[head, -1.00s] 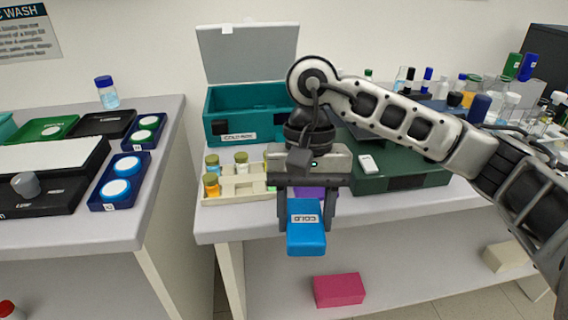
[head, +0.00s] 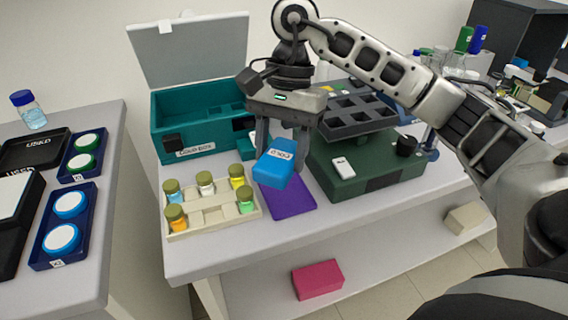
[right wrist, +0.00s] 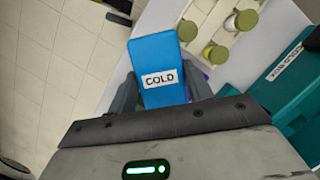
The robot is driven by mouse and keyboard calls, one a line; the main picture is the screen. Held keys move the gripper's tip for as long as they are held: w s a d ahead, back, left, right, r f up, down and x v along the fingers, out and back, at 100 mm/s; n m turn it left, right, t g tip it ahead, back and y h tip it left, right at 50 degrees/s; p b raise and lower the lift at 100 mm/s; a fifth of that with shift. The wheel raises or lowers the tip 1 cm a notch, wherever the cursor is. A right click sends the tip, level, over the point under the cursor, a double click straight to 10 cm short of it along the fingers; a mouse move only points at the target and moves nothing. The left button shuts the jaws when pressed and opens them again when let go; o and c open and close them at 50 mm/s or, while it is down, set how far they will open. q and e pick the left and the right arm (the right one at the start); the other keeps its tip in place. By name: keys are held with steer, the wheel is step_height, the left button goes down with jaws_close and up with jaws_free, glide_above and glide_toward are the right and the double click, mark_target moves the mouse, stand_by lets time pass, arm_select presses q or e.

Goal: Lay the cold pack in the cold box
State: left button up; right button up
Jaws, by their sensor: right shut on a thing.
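The cold pack (head: 274,166) is a blue block with a white COLD label. My right gripper (head: 280,148) is shut on it and holds it tilted above the purple mat, to the right of and in front of the cold box. In the right wrist view the pack (right wrist: 157,58) sits between the fingers. The teal cold box (head: 196,148) stands at the back left of the bench with its grey lid raised. Its inside is partly visible, with small compartments at its right end. It also shows at the right of the right wrist view (right wrist: 296,88). My left gripper is not in view.
A cream rack (head: 212,217) with several capped vials stands in front of the cold box. A purple mat (head: 287,203) lies right of it. A dark green case (head: 372,178) with a grey tray (head: 352,118) stands right. A pink block (head: 318,279) lies below.

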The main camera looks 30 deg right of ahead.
mark_target(284, 155)
steer(key=f, duration=0.1)
steer(key=w+d+f, duration=0.2)
steer(key=shift+w+d+f, duration=0.1)
steer(key=shift+w+f, duration=0.1)
steer(key=shift+f, duration=0.15)
step_height(284, 155, down, 3)
steer(key=shift+d+f+p, duration=0.1)
steer(key=shift+p, duration=0.6)
steer(key=shift+f, duration=0.1)
steer(key=shift+f+b, duration=0.35)
steer(key=shift+b, duration=0.15)
steer(key=o, duration=0.9)
steer(key=shift+r, duration=0.1)
steer(key=shift+o, duration=0.8)
steer(key=shift+r, duration=0.1)
